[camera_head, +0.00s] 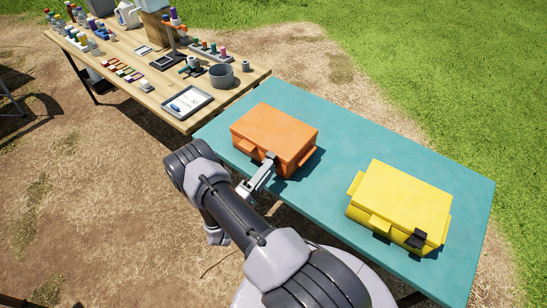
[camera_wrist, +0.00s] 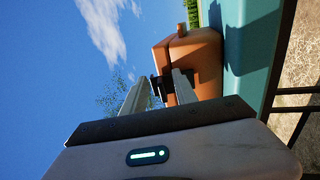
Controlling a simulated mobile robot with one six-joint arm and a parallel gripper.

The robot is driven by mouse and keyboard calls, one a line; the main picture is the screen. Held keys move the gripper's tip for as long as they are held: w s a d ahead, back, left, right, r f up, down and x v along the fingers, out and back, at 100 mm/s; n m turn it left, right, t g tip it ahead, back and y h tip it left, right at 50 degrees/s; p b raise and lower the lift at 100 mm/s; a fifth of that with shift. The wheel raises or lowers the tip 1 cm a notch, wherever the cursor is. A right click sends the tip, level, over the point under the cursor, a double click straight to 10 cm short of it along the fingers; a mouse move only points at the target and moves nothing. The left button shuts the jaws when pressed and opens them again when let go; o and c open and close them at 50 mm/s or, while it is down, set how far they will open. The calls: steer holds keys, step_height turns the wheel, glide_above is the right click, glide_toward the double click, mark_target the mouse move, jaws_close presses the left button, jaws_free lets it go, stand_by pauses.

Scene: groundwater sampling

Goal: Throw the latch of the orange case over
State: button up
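The closed orange case (camera_head: 272,130) sits on the teal table, with its latch side facing my arm. The two fingers stand apart, one on each side of the latch. Whether either finger touches the latch is too small to tell. In the head view my gripper partly hides the latch.
A yellow case (camera_head: 405,200) with a black latch (camera_head: 417,238) stands to the right on the teal table (camera_head: 345,140). The teal top between the cases is clear.

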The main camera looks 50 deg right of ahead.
jaws_close()
steer(key=shift+a+f+h+b, duration=0.15)
steer(key=shift+f+h+b, duration=0.15)
steer(key=shift+f+b, duration=0.65)
steer(key=shift+a+r+h+b, duration=0.2)
steer(key=shift+a+h+b, duration=0.1)
steer(key=shift+b, duration=0.5)
steer(key=shift+d, duration=0.1)
